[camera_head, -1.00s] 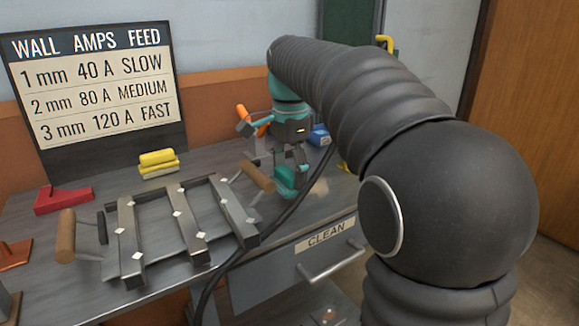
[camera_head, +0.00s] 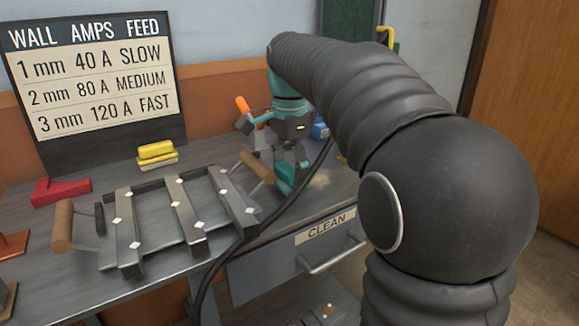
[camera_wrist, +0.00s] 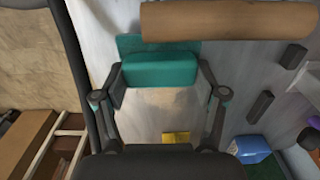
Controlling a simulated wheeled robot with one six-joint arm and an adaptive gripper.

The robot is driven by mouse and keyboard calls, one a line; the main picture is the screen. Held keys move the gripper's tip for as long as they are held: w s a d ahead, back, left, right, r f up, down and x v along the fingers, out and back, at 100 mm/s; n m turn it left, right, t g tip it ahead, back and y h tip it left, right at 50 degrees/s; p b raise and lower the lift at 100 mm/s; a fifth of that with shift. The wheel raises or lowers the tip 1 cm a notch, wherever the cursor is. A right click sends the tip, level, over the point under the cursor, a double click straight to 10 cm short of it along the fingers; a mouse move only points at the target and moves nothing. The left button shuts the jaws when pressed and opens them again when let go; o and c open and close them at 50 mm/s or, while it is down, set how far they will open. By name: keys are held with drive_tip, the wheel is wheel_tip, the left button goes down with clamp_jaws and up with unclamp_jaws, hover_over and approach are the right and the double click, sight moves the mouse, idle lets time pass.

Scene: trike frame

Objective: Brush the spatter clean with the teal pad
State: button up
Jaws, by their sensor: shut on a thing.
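The teal pad (camera_head: 286,180) is held low at the bench top, right of the steel frame. In the wrist view the teal pad (camera_wrist: 160,68) sits between the two fingers. My gripper (camera_head: 290,166) is shut on it; the fingers also show in the wrist view (camera_wrist: 160,88). A faint tan smear, seemingly the spatter (camera_head: 320,179), lies on the bench just right of the pad. A pale brownish patch also shows beside the pad in the wrist view (camera_wrist: 165,103). Whether the pad touches the bench is hard to tell.
The steel frame (camera_head: 184,212) with wooden-handled clamps fills the bench's middle; one wooden handle (camera_head: 257,166) is close to my gripper. A dark cable (camera_head: 262,222) runs past the pad. A blue object (camera_head: 320,130) stands behind. A yellow block (camera_head: 157,151) lies left.

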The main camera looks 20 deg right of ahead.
sight(337, 172)
drive_tip(key=shift+f+b, duration=0.5)
drive_tip(key=shift+f, duration=0.4)
drive_tip(key=shift+w+d+r+p, duration=0.1)
drive_tip(key=shift+w+d+p, duration=0.1)
drive_tip(key=shift+d+p, duration=0.3)
drive_tip(key=shift+w+d+r+p, duration=0.15)
drive_tip(key=shift+d+p, duration=0.15)
drive_tip(key=shift+d, duration=0.35)
drive_tip(key=shift+w+d+f+p, duration=0.1)
drive_tip(key=shift+w+d+p, duration=0.3)
drive_tip(key=shift+d, duration=0.55)
drive_tip(key=shift+w+d+f+p, duration=0.1)
drive_tip(key=shift+w+d+p, duration=0.1)
drive_tip(key=shift+d+p, duration=0.6)
drive_tip(key=shift+w+d+p, duration=0.3)
drive_tip(key=shift+d, duration=0.85)
drive_tip(key=shift+w+d+f, duration=0.1)
drive_tip(key=shift+w+d, duration=0.1)
drive_tip(key=shift+d, duration=0.3)
drive_tip(key=shift+w+d+f, duration=0.1)
drive_tip(key=shift+w+d, duration=0.05)
drive_tip(key=shift+d, duration=0.35)
drive_tip(key=shift+w+d+r, duration=0.1)
drive_tip(key=shift+w+d, duration=0.15)
drive_tip(key=shift+d, duration=0.5)
drive_tip(key=shift+w+d+r, duration=0.1)
drive_tip(key=shift+w+d, duration=0.15)
drive_tip(key=shift+d, duration=0.5)
drive_tip(key=shift+r, duration=0.1)
drive_tip(key=shift+a, duration=0.15)
